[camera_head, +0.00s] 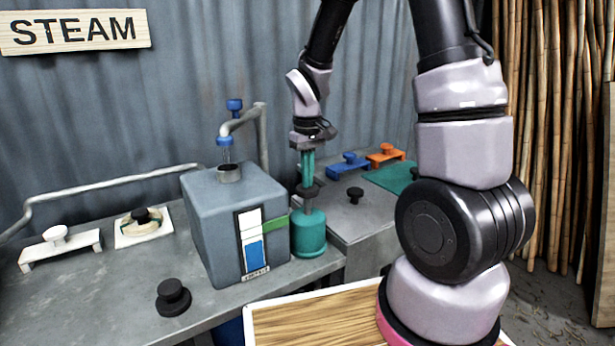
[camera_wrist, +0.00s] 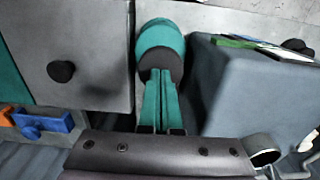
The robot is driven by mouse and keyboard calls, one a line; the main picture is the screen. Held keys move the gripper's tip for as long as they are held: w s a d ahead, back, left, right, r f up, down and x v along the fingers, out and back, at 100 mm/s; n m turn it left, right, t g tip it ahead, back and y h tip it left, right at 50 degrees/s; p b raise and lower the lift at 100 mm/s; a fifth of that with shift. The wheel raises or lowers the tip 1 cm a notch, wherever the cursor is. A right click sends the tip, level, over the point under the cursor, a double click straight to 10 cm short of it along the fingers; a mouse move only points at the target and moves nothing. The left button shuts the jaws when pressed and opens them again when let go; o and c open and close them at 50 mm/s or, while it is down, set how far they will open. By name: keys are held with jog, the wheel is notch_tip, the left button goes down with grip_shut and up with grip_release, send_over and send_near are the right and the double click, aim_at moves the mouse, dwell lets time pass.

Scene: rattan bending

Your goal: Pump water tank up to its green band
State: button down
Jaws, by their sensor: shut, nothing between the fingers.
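The water tank (camera_head: 235,215) is a grey-blue box on the metal bench; it also shows in the wrist view (camera_wrist: 255,95). Its front gauge (camera_head: 254,246) is white above and blue below. The blue top sits just under the green band (camera_head: 274,225). The teal pump (camera_head: 308,236) stands right of the tank, with a black knob (camera_head: 309,196) on top. My gripper (camera_head: 308,180) has teal fingers pointing down, shut, with the tips at the knob. The wrist view shows the closed fingers (camera_wrist: 162,85) over the pump's knob (camera_wrist: 161,62); contact is hard to tell.
A pipe with a blue valve (camera_head: 234,105) rises behind the tank. A black knob (camera_head: 173,297) stands at the bench front. White (camera_head: 56,240), blue (camera_head: 348,167) and orange (camera_head: 386,155) fixtures flank the work area. A wooden board (camera_head: 310,325) lies in front.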

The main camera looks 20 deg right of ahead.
aim_at(308, 193)
notch_tip(308, 193, down, 5)
jog(key=shift+f, duration=0.15)
jog(key=shift+s, duration=0.15)
jog(key=shift+f, duration=0.1)
jog(key=shift+r, duration=0.35)
notch_tip(308, 193, up, 14)
jog(key=shift+w+f, duration=0.1)
jog(key=shift+w, duration=0.1)
dwell(1.3)
